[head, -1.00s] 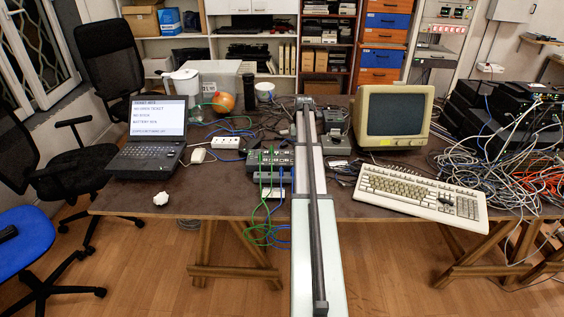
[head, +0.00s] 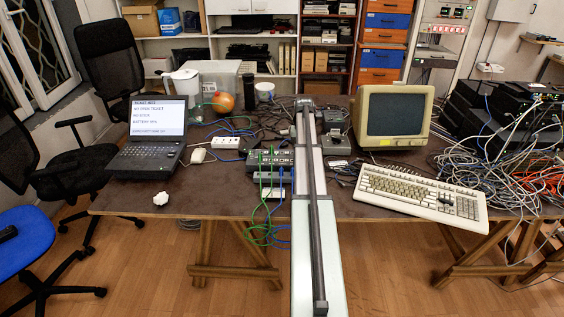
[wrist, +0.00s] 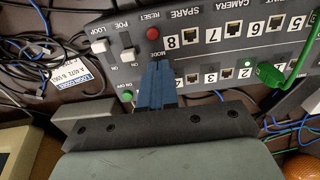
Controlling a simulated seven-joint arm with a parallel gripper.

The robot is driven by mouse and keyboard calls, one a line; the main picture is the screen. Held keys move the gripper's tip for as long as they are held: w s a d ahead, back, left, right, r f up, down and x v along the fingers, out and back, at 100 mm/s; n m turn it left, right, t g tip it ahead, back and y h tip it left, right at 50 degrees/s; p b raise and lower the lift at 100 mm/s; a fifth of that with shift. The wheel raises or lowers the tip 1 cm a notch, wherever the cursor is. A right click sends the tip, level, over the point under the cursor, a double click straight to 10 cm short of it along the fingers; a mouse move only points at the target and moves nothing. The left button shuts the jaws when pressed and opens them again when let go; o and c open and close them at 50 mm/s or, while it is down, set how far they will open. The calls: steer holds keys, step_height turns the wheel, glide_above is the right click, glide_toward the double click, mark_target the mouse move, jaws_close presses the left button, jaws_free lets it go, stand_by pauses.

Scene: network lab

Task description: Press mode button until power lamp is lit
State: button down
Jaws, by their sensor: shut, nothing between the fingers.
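The dark grey network box (head: 283,157) sits on the table, left of my arm in the head view. In the wrist view its panel (wrist: 205,30) appears upside down, with numbered ports, two white switches and a red button (wrist: 153,32) labelled RESET. My gripper (wrist: 157,64) is shut and empty, its blue fingertips at the panel by the MODE label (wrist: 157,53). The fingers hide the mode button; I cannot tell whether they touch it. A round green piece (wrist: 127,96) shows left of the fingers. I cannot tell whether it is the power lamp or whether it is lit.
A green cable plug (wrist: 268,73) sits in a port right of my gripper. Loose black cables (wrist: 40,50) lie left of the panel. A laptop (head: 150,140) stands at left, and a monitor (head: 395,115) and keyboard (head: 420,195) at right.

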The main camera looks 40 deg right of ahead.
stand_by(0.4)
steer(key=shift+r, duration=2.4)
